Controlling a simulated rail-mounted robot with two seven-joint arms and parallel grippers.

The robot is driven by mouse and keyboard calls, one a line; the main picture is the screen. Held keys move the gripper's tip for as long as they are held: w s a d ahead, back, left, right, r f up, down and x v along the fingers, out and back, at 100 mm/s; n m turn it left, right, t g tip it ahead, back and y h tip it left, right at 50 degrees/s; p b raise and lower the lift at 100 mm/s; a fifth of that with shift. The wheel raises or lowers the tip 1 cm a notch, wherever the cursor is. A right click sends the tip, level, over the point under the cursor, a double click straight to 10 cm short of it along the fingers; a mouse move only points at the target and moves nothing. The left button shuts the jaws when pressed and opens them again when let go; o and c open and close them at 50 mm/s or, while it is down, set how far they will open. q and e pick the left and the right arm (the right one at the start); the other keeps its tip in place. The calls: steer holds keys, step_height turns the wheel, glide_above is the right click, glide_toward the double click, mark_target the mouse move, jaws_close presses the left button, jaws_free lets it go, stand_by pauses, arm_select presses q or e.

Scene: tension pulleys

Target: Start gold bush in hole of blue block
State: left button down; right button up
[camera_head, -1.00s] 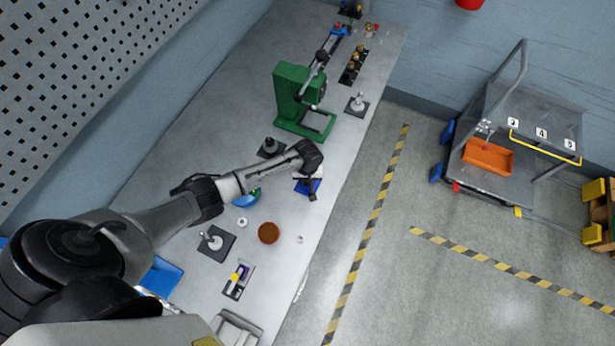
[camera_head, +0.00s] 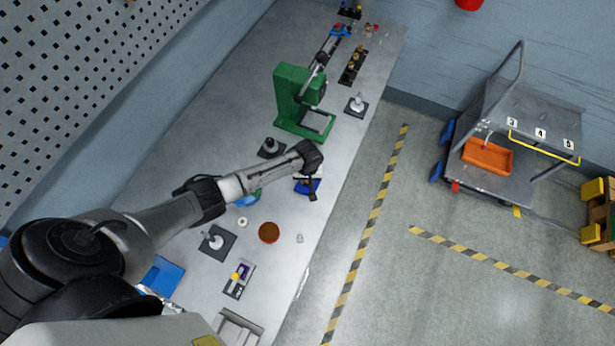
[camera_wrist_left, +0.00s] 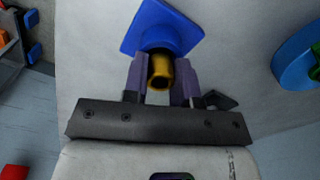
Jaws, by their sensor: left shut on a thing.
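In the left wrist view, my left gripper (camera_wrist_left: 161,82) is shut on the gold bush (camera_wrist_left: 160,72), a short hollow gold cylinder between its two fingers. The blue block (camera_wrist_left: 160,27) lies just beyond the fingertips on the grey bench. The bush overlaps the block's near side in this view; its far end is hidden, so I cannot tell whether it touches the hole. In the head view, my left gripper (camera_head: 311,188) is over the blue block (camera_head: 303,187), which is partly covered by the gripper. The bush is not clear there. My right gripper is not in view.
A green press (camera_head: 292,97) stands farther up the bench (camera_head: 195,140). A dark post stand (camera_head: 271,147), a brown round dish (camera_head: 268,232) and a grey plate with a post (camera_head: 216,242) are nearby. A round blue part (camera_wrist_left: 297,60) lies right of the block in the wrist view.

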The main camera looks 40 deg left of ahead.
arm_select(q)
steer(key=shift+f, duration=0.25)
stand_by(0.3)
steer(key=shift+r+p, duration=0.3)
stand_by(0.5)
stand_by(0.5)
stand_by(0.3)
steer(key=shift+f, duration=0.2)
stand_by(0.3)
steer(key=shift+f, duration=0.15)
steer(key=shift+a+r+p, duration=0.1)
steer(key=shift+r+p, duration=0.2)
steer(key=shift+p, duration=0.3)
stand_by(0.8)
